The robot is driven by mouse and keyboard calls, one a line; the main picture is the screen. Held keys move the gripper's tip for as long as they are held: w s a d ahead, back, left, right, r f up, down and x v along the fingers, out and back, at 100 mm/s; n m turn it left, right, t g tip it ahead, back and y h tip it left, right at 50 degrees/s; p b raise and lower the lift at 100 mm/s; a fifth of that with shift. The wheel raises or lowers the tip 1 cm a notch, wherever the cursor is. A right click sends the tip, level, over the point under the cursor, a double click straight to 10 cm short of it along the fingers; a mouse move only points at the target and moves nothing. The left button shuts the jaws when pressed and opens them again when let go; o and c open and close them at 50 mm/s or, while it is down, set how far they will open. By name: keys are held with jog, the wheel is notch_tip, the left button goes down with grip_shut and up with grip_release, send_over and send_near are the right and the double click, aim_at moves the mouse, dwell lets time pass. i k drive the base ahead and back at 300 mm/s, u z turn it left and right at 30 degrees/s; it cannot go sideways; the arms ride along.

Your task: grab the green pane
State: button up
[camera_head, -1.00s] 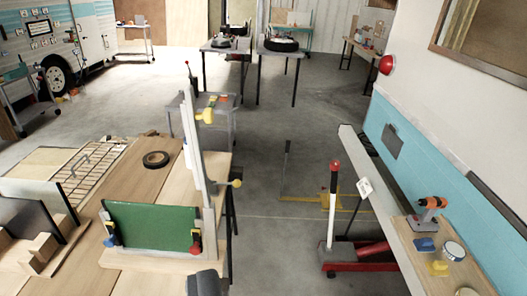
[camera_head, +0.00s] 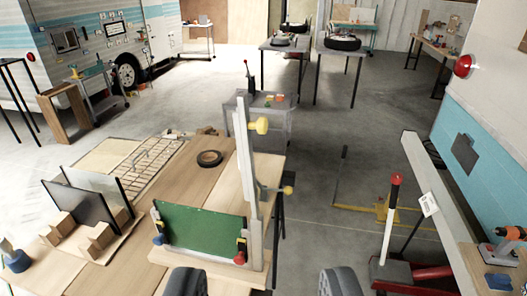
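The green pane (camera_head: 200,228) stands upright on a light wooden base on the near end of the workbench (camera_head: 172,185). Two small clamps, one at its lower left (camera_head: 157,230) and one at its lower right (camera_head: 240,248), sit against its edges. A tall pale upright post (camera_head: 245,170) rises beside its right side. My gripper (camera_head: 262,283) shows at the bottom edge as two dark fingertips set wide apart. It is open, with nothing between the fingers, and lies on the near side of the pane, to its right in the picture.
Dark panes (camera_head: 82,212) stand in wooden blocks left of the green pane. At right are a red-based jack (camera_head: 390,240) and a long shelf (camera_head: 440,215). Floor between bench and jack is mostly clear.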

aim_at(216, 234)
jog(key=i, duration=0.85)
jog(key=z, duration=2.4)
jog(key=k, duration=1.25)
